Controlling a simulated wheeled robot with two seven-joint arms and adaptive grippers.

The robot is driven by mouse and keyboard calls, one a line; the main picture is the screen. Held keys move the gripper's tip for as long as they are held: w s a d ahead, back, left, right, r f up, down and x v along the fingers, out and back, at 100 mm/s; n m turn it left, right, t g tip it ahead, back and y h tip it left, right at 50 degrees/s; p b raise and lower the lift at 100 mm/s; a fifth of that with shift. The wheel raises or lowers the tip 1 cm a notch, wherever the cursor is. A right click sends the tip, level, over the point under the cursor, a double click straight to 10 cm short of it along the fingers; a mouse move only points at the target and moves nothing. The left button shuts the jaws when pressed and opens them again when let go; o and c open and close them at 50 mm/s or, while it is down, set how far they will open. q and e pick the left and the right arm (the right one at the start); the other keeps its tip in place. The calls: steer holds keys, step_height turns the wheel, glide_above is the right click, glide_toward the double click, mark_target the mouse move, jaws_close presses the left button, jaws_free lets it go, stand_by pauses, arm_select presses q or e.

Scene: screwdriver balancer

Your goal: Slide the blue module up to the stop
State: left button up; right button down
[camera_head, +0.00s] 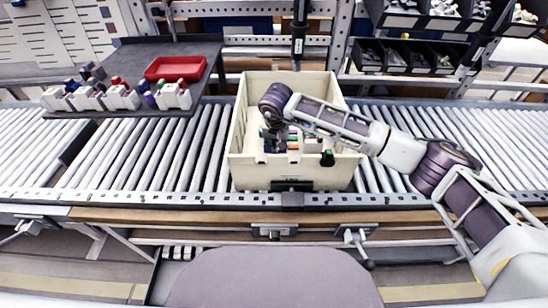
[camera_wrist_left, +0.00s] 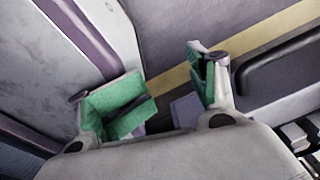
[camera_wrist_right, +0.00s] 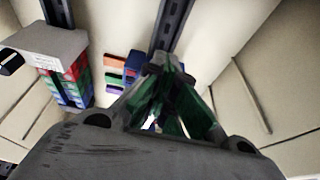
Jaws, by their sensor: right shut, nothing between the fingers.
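In the right wrist view a dark rail (camera_wrist_right: 174,22) runs along the inside of the cream bin (camera_wrist_right: 225,40). A small blue part (camera_wrist_right: 132,72), probably the blue module, sits beside the rail's lower end. My right gripper (camera_wrist_right: 166,68) is shut and empty, its tips beside the blue part and over the rail; contact cannot be told. In the head view the right arm reaches into the bin (camera_head: 238,140) from the right, and its wrist hides much of the inside. The stop cannot be made out. My left gripper (camera_wrist_left: 160,88) is open and empty, away from the bin.
The bin stands on a roller conveyor (camera_head: 140,150). Orange, green and purple pieces (camera_wrist_right: 115,73) lie left of the blue part. A stack of coloured blocks (camera_wrist_right: 70,85) stands at the bin's left. A red tray (camera_head: 175,68) and white holders (camera_head: 120,97) stand on a dark table.

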steer(key=shift+s+d+f+g+p, duration=0.3)
steer(key=shift+s+f+p, duration=0.1)
steer(key=shift+s, duration=0.2)
stand_by(0.9)
steer(key=shift+w+r+p, duration=0.15)
steer(key=shift+r+p, duration=0.35)
steer(key=shift+r, duration=0.8)
steer(key=w+p+v, duration=0.2)
steer(key=p+v, duration=0.1)
steer(key=v, duration=0.6)
steer(key=shift+s+a+r, duration=0.25)
steer(key=shift+a+r, duration=0.05)
steer(key=shift+r, duration=0.35)
steer(key=shift+f, duration=0.1)
